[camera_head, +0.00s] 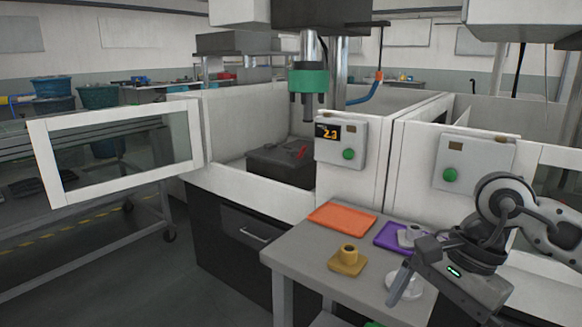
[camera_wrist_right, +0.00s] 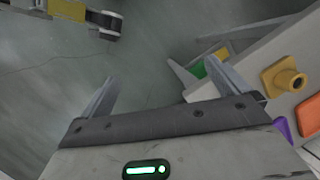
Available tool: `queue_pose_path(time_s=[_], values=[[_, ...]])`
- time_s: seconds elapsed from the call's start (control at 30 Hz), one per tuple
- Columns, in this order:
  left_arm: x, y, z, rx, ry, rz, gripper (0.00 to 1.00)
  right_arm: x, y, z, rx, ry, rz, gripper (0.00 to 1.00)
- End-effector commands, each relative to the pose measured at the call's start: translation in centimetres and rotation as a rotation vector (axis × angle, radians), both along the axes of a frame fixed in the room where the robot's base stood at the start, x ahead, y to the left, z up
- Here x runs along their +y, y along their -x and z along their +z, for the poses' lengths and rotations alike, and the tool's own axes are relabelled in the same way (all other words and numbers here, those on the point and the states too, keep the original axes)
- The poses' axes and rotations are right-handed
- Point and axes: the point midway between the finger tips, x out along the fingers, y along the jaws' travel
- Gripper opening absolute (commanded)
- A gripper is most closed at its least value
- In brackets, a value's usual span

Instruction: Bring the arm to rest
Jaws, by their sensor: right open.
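My right gripper (camera_head: 408,282) is open and empty, at the right front of the small grey table (camera_head: 300,252) in the head view. In the right wrist view the two fingers (camera_wrist_right: 170,88) stand wide apart with only floor and the table's edge beyond them. My right arm comes in from the right edge of the head view. A pale round part (camera_head: 405,284) on the table is partly hidden behind the gripper. My left gripper is not in view.
The table carries an orange tray (camera_head: 342,217), a purple tray (camera_head: 386,237) with a grey part, and a yellow flanged part (camera_head: 347,261). Behind stand a control box (camera_head: 341,140) with green button and an open windowed door (camera_head: 118,152). Floor at left front is clear.

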Motion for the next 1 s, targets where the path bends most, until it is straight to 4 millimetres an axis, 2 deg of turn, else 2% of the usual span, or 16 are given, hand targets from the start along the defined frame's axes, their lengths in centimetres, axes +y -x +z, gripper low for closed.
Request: queue_pose_path(time_s=[0.1,0.17,0.23,0.3,0.37,0.43,0.53,0.57,0.67,0.7,0.77,0.8,0.9,1.0], values=[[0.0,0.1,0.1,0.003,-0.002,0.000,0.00,5.4,1.8,-1.1,0.114,-0.217,-0.031,1.00],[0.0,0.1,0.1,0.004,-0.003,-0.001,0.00,8.7,3.1,-1.1,0.206,-0.365,-0.072,1.00],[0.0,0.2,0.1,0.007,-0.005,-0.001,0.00,13.1,4.8,-0.2,0.372,-0.589,-0.161,1.00],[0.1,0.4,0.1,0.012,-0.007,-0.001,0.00,16.8,5.9,1.7,0.589,-0.827,-0.294,1.00],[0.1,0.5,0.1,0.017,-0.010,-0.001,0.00,18.7,6.0,3.6,0.795,-1.014,-0.432,1.00],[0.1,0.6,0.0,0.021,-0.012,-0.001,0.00,19.6,5.0,5.5,1.059,-1.211,-0.621,1.00],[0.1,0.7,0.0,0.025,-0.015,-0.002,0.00,18.7,2.2,6.0,1.470,-1.445,-0.931,1.00],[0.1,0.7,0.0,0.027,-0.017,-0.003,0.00,17.9,1.2,5.6,1.600,-1.503,-1.034,1.00],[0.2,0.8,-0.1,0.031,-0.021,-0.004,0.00,14.8,-1.3,1.4,2.043,-1.655,-1.403,1.00],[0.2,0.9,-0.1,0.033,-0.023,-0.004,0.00,13.4,-1.8,-1.1,-2.138,1.630,1.502,1.00],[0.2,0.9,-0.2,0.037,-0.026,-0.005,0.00,11.4,-1.5,-5.4,-1.952,1.362,1.413,1.00],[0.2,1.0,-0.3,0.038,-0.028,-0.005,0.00,10.4,-0.9,-8.1,-1.840,1.218,1.357,1.00],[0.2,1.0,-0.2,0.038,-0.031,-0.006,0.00,8.6,1.9,-14.0,-1.598,0.934,1.224,1.00],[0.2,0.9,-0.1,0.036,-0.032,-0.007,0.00,7.7,5.0,-18.1,-1.416,0.744,1.118,1.00]])
